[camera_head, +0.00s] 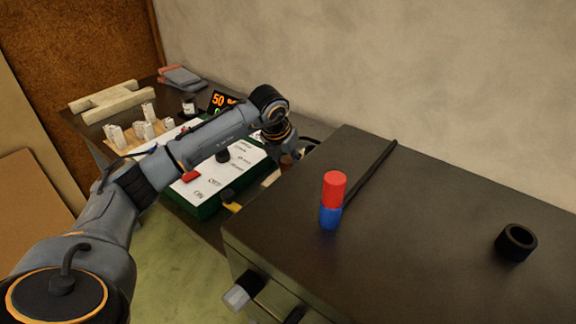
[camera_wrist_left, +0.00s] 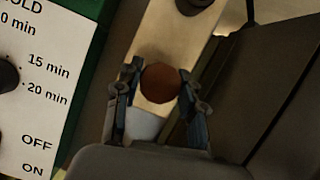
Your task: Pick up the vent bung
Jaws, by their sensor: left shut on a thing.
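A round reddish-brown piece, which looks like the vent bung (camera_wrist_left: 160,84), sits between the two fingers of my left gripper (camera_wrist_left: 160,76) in the left wrist view. The fingers are shut on it from both sides. Below it is a pale, light-coloured strip (camera_wrist_left: 160,45); I cannot tell whether the bung touches it. In the head view my left gripper (camera_head: 290,156) reaches down behind the near cabinet's left edge, and the bung is hidden there. My right gripper is not in view.
A dark cabinet (camera_head: 430,250) carries a red and blue cylinder (camera_head: 333,200), a black rod (camera_head: 372,170) and a black ring (camera_head: 516,243). A green-edged control panel (camera_head: 240,172) lies under my left arm. Several white pieces (camera_head: 148,111) stand on the far bench.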

